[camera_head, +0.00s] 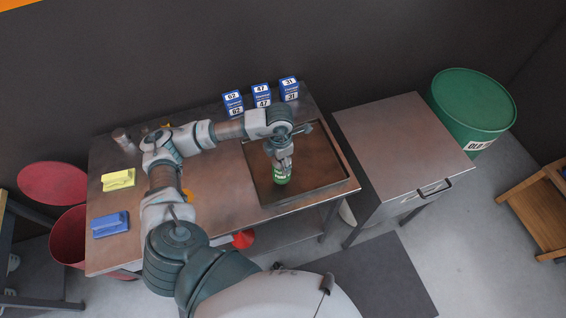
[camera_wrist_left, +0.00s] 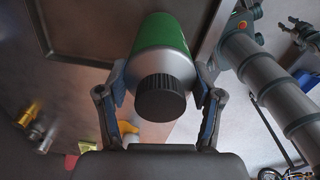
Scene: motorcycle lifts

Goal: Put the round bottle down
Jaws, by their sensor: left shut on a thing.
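The round bottle (camera_head: 281,176) has a green label. In the left wrist view the bottle (camera_wrist_left: 162,65) shows a silver shoulder and a black cap facing the camera. My left gripper (camera_head: 282,160) is shut on it, with one finger on each side of the body. In the head view the bottle is over the dark, rimmed tray (camera_head: 318,181) at the right end of the workbench. I cannot tell whether its base touches the tray.
Three blue numbered boxes (camera_head: 262,95) stand at the bench's back edge. A yellow block (camera_head: 118,180) and a blue block (camera_head: 110,224) lie at the left. A metal cabinet (camera_head: 395,140) and a green drum (camera_head: 472,105) stand right of the bench (camera_head: 225,200). Much of the tray is bare.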

